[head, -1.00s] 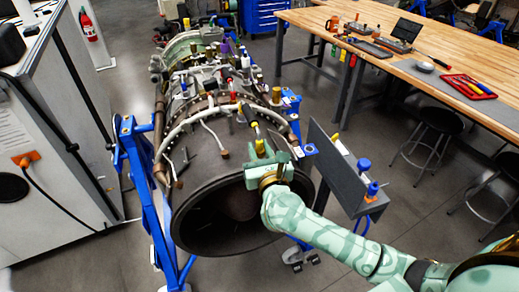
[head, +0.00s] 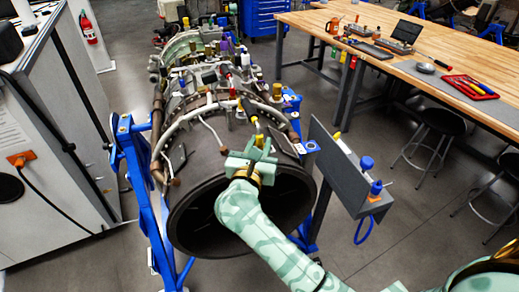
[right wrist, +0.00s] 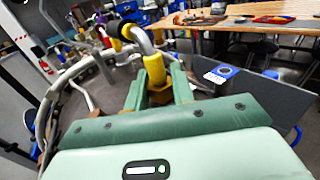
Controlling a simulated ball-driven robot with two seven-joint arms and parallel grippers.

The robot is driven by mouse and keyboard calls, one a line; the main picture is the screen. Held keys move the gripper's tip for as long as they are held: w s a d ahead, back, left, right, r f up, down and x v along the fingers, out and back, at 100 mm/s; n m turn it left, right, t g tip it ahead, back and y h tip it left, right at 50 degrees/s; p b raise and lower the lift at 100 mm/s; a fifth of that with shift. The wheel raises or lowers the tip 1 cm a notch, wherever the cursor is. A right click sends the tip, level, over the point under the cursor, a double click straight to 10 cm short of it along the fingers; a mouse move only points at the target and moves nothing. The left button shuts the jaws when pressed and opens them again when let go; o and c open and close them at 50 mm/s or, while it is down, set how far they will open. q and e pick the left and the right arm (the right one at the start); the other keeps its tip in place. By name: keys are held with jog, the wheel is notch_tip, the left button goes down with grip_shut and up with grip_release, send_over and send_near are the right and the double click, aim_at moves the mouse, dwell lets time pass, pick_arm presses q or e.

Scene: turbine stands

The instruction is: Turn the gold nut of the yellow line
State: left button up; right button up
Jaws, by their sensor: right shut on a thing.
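The turbine (head: 200,145) rests in a blue stand, its dark open end facing me. My right gripper (head: 259,150) is at the upper rim of that end. In the right wrist view its green fingers (right wrist: 160,90) are shut on the gold nut (right wrist: 160,95), one finger on each side. A yellow sleeve (right wrist: 154,70) sits just above the nut, and a grey bent pipe runs from it up to a black and yellow fitting. The gripper hides the nut in the head view. My left gripper is not in view.
Several other coloured fittings (head: 232,62) and white pipes crowd the turbine's top. A grey panel (head: 340,170) with blue-capped parts stands close to the right of the gripper. A wooden workbench (head: 400,50) and stools are farther right. A white cabinet (head: 50,130) stands at left.

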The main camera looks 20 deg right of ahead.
jog(key=shift+m+g+h, duration=0.3)
jog(key=shift+h, duration=0.1)
jog(key=o, duration=1)
